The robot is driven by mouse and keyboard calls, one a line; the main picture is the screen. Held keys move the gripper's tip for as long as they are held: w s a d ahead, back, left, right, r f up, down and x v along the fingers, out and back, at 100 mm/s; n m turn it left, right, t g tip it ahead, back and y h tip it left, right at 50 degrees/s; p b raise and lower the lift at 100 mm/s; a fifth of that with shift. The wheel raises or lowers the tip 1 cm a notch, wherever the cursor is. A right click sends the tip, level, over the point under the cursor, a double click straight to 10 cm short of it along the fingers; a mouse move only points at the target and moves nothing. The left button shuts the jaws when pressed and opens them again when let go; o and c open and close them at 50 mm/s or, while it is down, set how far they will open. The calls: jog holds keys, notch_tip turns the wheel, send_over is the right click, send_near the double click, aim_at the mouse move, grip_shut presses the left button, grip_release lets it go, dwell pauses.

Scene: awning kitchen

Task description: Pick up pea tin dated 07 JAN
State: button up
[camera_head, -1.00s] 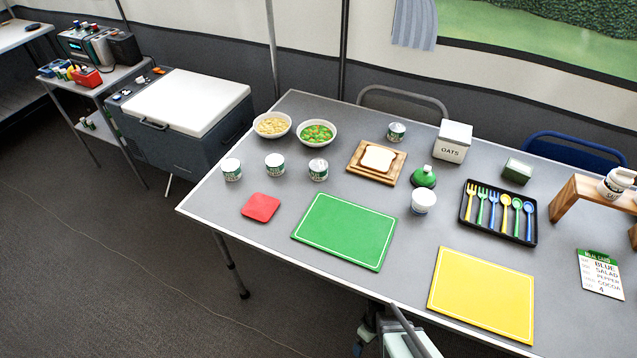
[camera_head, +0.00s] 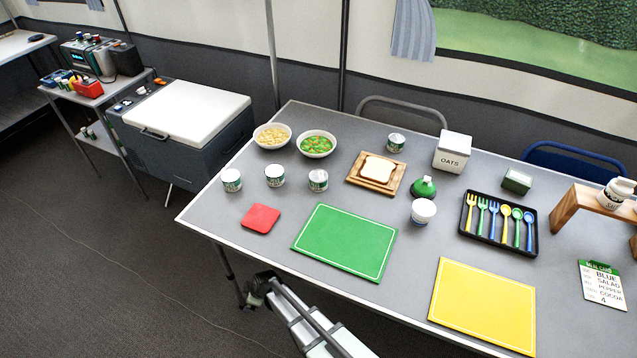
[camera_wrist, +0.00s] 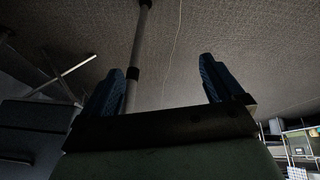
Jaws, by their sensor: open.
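Three similar white-and-green tins stand upright in a row on the grey table: a left tin (camera_head: 231,180), a middle tin (camera_head: 275,175) and a right tin (camera_head: 318,180). Another tin (camera_head: 396,142) stands farther back, behind the bread board. The dates on them are too small to read, so I cannot tell which is dated 07 JAN. My gripper shows in the wrist view (camera_wrist: 162,88) with its two blue-padded fingers wide apart and nothing between them. In the head view my arm is low in front of the table's front edge, apart from all the tins.
The table (camera_head: 225,215) holds a red mat (camera_head: 261,218), a green board (camera_head: 345,242) and a yellow board (camera_head: 483,306). Two bowls, one of pale food (camera_head: 272,136) and one of vegetables (camera_head: 317,145), stand behind the tins.

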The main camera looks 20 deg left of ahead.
jog(key=s+a+r+y, duration=0.1)
jog(key=s+a+r, duration=0.2)
jog(key=a+r, duration=0.35)
jog(key=s+a+r+y, duration=0.2)
jog(key=s+a+r, duration=0.15)
jog(key=a, duration=0.55)
jog(key=s+a+r+m+y, duration=0.1)
jog(key=s+a+r+y, duration=0.1)
jog(key=s+a+r, duration=0.65)
notch_tip(320, 180, up, 28)
jog(key=h, duration=1)
send_over(319, 176)
jog(key=shift+m, duration=0.4)
jog(key=f, duration=0.7)
jog(key=shift+w+d+f, duration=0.3)
jog(key=shift+w, duration=0.05)
jog(key=shift+s+a+f, duration=0.15)
jog(key=shift+a+f, duration=0.05)
jog(key=shift+f, duration=1.15)
jog(key=shift+s+a+f, duration=0.15)
jog(key=shift+f, duration=1.2)
jog(key=c, duration=1.2)
